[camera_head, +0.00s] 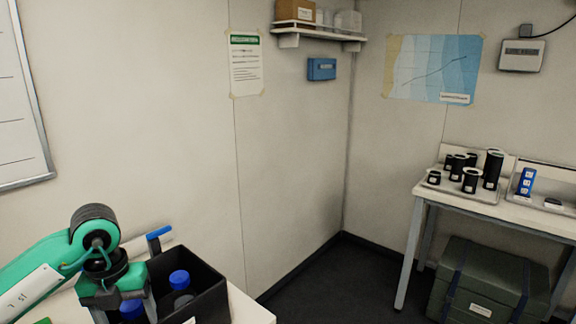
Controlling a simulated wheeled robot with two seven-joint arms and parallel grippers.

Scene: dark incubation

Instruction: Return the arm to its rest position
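My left arm (55,262), green and black, comes in from the left. Its gripper (127,308) points down at the bottom left, with its grey fingers apart. A blue-capped bottle (131,309) shows between the fingers; its lower part is cut off by the frame. The gripper is at the left part of an open black box (208,306). A second blue-capped bottle (180,283) stands in this box, to the right of the gripper. My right gripper is not in view.
The box stands on a light table (250,309) against the wall. A blue-ended bar (158,233) shows behind the gripper. At right, a second table (530,216) holds several black containers (492,169), with a green crate (484,285) underneath. Dark floor between is clear.

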